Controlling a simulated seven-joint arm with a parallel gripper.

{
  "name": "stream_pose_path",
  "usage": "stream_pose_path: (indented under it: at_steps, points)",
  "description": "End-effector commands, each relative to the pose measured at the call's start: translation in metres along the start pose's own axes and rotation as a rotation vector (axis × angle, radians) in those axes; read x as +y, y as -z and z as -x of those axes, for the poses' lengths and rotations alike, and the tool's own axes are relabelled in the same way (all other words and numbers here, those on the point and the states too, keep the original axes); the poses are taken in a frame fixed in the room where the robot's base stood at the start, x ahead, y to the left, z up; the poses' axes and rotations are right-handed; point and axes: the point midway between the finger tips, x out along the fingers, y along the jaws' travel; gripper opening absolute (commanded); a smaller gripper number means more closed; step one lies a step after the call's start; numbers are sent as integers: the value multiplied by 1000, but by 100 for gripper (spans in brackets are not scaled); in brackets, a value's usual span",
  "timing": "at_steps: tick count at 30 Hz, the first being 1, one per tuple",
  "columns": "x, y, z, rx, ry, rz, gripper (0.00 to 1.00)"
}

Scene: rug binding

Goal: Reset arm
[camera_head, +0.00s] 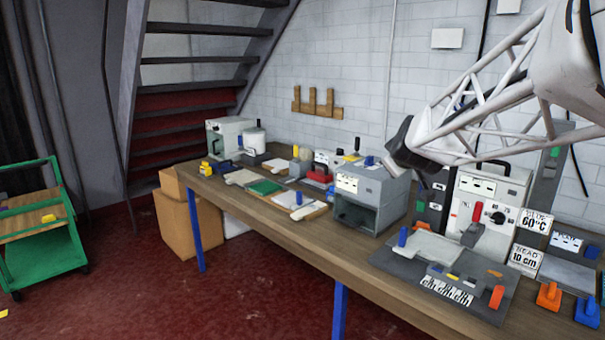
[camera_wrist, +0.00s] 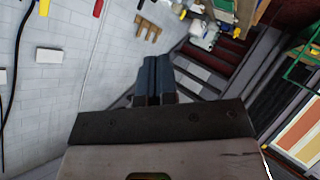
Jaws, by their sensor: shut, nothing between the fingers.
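My white lattice arm (camera_head: 500,95) reaches in from the upper right in the head view. My gripper (camera_head: 398,145) is the dark end of it, raised in the air over the workbench (camera_head: 270,225), in front of the white block wall. In the wrist view my gripper (camera_wrist: 156,62) shows its two dark fingers side by side and touching. The gripper is shut and empty. The fingertips are not clear in the head view.
A grey box machine (camera_head: 370,195) and a white control unit (camera_head: 485,215) with a red knob stand on the bench below the arm. A green cart (camera_head: 45,240) stands at the left. The red floor between is mostly clear.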

Motion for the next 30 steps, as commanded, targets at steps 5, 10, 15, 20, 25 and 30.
stream_pose_path:
  at_steps: [5, 10, 15, 20, 25, 30]
  points:
    - [-43, -27, 48, -74, 116, -105, 0]
    - [-84, -59, 92, -172, 209, -207, 0]
    - [-122, -95, 136, -292, 279, -306, 0]
    - [-156, -133, 179, -421, 320, -396, 0]
    - [-190, -177, 223, -571, 335, -487, 0]
    - [-216, -214, 260, -702, 323, -560, 0]
